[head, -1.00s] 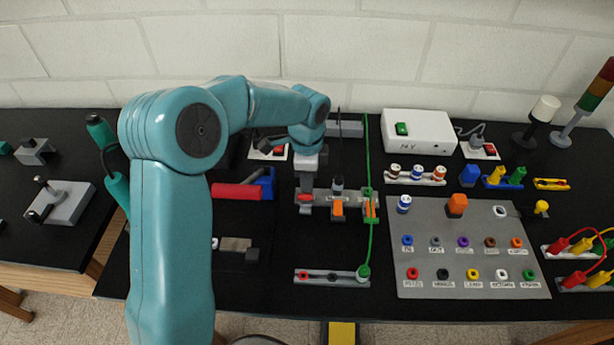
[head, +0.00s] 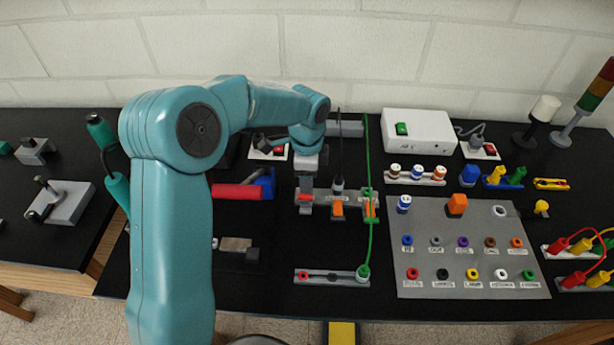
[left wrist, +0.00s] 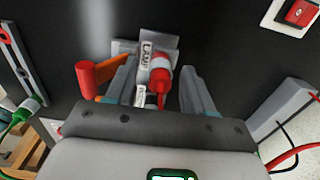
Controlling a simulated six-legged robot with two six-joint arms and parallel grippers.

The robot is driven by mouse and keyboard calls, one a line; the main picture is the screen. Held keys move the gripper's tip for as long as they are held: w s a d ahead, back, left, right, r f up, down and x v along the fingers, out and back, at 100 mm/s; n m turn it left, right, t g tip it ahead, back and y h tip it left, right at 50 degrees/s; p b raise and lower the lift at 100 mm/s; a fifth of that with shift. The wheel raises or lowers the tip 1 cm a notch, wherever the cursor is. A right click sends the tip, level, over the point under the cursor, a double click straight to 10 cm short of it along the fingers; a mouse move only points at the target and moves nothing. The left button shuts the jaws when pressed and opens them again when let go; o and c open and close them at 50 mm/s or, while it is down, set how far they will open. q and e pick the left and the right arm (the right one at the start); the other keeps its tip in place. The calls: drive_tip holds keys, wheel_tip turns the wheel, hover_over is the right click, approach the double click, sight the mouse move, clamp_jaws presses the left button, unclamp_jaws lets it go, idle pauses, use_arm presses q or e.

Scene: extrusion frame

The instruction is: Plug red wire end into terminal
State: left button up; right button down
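My left gripper (left wrist: 160,90) is open, with its two fingers apart on either side of a red wire end (left wrist: 160,78) with a pale ring. Dark gaps show between the wire end and the fingers. The wire end lies against the grey terminal labelled LAMP (left wrist: 153,48); I cannot tell how deep it sits. In the head view my left gripper (head: 306,178) is above the leftmost of the grey terminals, where a small patch of red (head: 305,197) shows. A red wire (left wrist: 287,157) crosses the lower right of the wrist view. My right gripper is not in view.
Two neighbouring terminals have orange levers (head: 338,208); a green wire (head: 369,225) runs past them to a front rail (head: 325,277). A red-handled blue tool (head: 240,191) lies left. A grey panel (head: 465,260) of coloured sockets fills the right.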

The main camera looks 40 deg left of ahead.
use_arm(q)
wheel_tip(320, 180, up, 16)
drive_tip(key=shift+r, duration=0.15)
idle(0.5)
idle(0.5)
